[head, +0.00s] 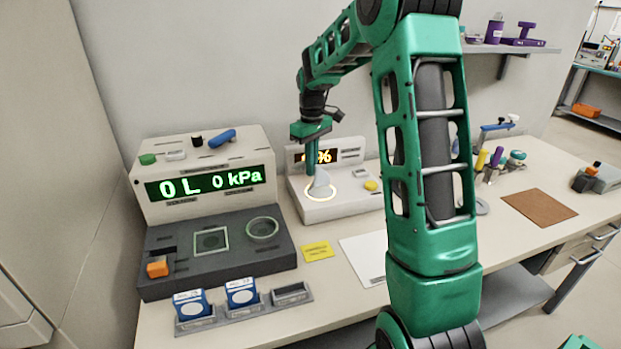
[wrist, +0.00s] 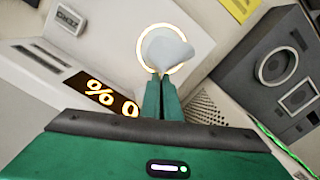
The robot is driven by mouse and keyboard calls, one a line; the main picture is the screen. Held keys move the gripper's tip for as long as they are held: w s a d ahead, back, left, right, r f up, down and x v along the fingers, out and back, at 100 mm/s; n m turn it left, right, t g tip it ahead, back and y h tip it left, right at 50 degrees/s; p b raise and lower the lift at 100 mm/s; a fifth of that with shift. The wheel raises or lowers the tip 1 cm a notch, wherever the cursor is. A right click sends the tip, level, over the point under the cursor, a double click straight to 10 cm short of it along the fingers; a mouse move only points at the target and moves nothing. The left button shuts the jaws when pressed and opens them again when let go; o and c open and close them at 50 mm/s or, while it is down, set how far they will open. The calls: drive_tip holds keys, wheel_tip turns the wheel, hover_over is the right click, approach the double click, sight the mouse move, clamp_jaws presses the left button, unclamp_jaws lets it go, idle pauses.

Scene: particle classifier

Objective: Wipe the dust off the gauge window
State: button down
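My gripper (head: 318,168) is shut on a pale grey cloth (head: 320,184) above the white instrument at the back of the bench. The cloth hangs over a round window with a glowing ring (head: 307,196), which I take to be the gauge window. In the wrist view the cloth (wrist: 168,48) sticks out beyond the closed fingertips (wrist: 162,82) and covers most of the ring's inside (wrist: 141,48). Whether it touches the window, and any dust beneath, I cannot tell. The instrument's orange display (head: 328,156) shows a percent sign; its number is partly hidden by my gripper.
A grey console with a green display (head: 208,184) stands to the left. Blue-white boxes (head: 190,303) sit in a tray at the front. A yellow label (head: 317,251) and white sheet (head: 365,258) lie in front. A brown mat (head: 539,206) and tools are to the right.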

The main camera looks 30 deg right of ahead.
wheel_tip(320, 180, up, 7)
drive_tip(key=shift+f, duration=0.15)
idle(0.4)
